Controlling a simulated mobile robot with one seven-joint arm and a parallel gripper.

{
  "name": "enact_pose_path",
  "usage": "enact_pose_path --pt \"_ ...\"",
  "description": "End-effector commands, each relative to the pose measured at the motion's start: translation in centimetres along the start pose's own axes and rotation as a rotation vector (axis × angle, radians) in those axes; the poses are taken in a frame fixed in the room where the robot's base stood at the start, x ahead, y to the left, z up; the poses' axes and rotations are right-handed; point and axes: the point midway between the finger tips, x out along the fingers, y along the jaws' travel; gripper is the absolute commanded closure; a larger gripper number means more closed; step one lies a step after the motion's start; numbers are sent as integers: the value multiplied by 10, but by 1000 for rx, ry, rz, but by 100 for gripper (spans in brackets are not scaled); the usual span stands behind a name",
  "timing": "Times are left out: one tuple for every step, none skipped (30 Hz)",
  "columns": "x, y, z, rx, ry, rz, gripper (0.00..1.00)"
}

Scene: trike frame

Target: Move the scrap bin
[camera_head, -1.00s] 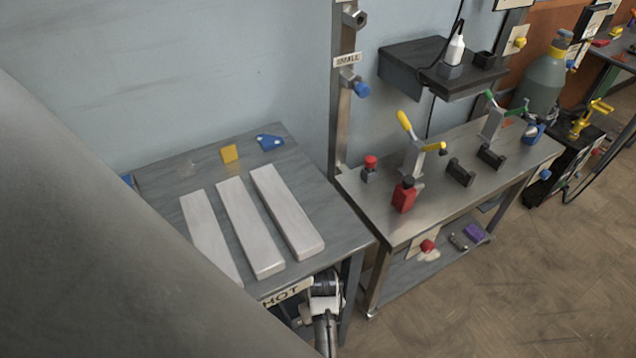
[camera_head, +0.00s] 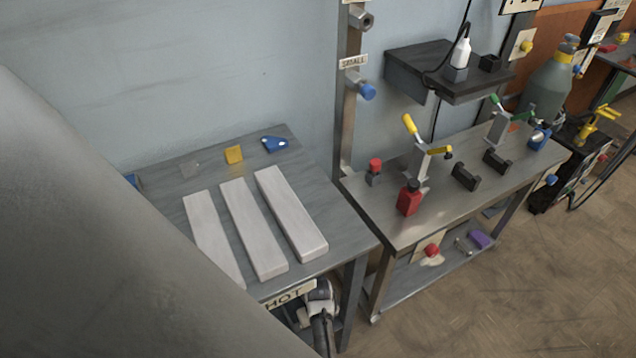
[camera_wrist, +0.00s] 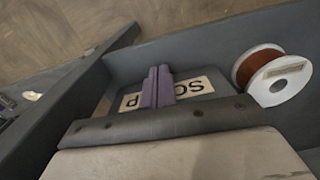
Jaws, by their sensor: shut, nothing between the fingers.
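In the wrist view, my gripper (camera_wrist: 160,72) shows as two purple fingers pressed together, with nothing between them. They lie in front of a pale label (camera_wrist: 203,84) that appears upside down; its visible letters fit "SCRAP", and the fingers cover its middle. The label is on a dark grey surface that seems to be the scrap bin (camera_wrist: 228,76). Most of the bin is hidden behind my gripper's dark crossbar, so its full shape and any contact cannot be told. In the head view, I cannot make out the bin or my fingertips.
A white spool with a copper-coloured winding (camera_wrist: 272,75) is right of the label. Grey beams border this space. A steel bench (camera_head: 400,232) stands right; open floor (camera_head: 500,290) lies in front.

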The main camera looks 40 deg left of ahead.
Motion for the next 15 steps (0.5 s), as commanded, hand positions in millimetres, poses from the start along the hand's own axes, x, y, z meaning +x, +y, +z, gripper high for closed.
enact_pose_path --pt "0 0 -1 0 0 0 100" --pt "0 0 -1 0 0 0 100" --pt "0 0 -1 0 0 0 100" --pt "0 0 -1 0 0 0 100" --pt "0 0 0 0 0 0 100" --pt "0 0 0 0 0 0 100" --pt "0 0 0 0 0 0 100" --pt "0 0 0 0 0 0 100" --pt "0 0 -1 0 0 0 100" --pt "0 0 -2 0 1 0 100" --pt "0 0 -4 0 1 0 100" --pt "0 0 -8 0 1 1 100" --pt "1 1 -12 0 2 1 100" --pt "1 1 -17 -1 2 1 100" --pt "1 1 -25 -2 3 1 100"
